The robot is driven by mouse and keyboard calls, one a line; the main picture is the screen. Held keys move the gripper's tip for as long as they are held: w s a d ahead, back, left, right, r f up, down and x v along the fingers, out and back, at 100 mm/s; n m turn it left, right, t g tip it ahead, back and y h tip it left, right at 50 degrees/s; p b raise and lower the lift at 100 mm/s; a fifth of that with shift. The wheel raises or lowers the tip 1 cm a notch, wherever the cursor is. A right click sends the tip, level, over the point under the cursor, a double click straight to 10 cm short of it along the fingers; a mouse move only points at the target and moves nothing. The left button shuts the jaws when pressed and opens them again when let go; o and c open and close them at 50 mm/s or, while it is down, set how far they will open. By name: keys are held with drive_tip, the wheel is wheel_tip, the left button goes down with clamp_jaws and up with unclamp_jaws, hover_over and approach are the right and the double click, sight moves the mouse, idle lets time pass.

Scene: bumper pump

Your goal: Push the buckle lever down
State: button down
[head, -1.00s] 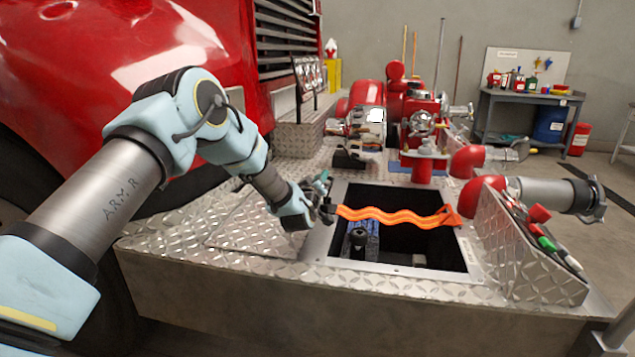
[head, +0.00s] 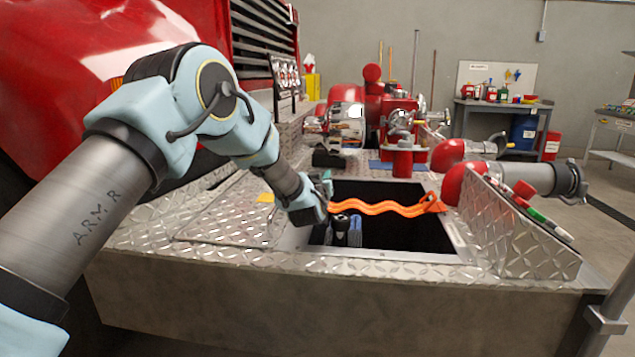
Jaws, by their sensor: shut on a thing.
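An orange strap (head: 385,208) runs in waves across a dark rectangular opening in the diamond-plate deck. Its right end meets an orange fitting (head: 432,203) at the opening's right edge. Its left end meets my gripper (head: 324,205) near the opening's left rim. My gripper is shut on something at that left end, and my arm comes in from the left. The jaws are small and partly hidden by the wrist, so I cannot tell whether they hold webbing or the buckle. I cannot make out the buckle lever or its angle.
Dark and blue items (head: 347,229) stand inside the opening below the strap. A slanted diamond-plate panel (head: 505,230) with coloured handles rises at the right. A red pump (head: 402,150) with pipes stands behind, and the red truck body (head: 60,50) is at the left.

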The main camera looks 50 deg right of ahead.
drive_tip(key=shift+s+f+b, duration=0.1)
drive_tip(key=shift+f+b, duration=0.35)
drive_tip(key=shift+f, duration=0.1)
drive_tip(key=shift+d+r, duration=0.1)
drive_tip(key=shift+r, duration=0.15)
drive_tip(key=c, duration=0.9)
unclamp_jaws()
drive_tip(key=shift+s, duration=0.1)
drive_tip(key=shift+o, duration=0.2)
drive_tip(key=shift+s, duration=0.1)
drive_tip(key=v, duration=0.7)
drive_tip(key=shift+b, duration=0.45)
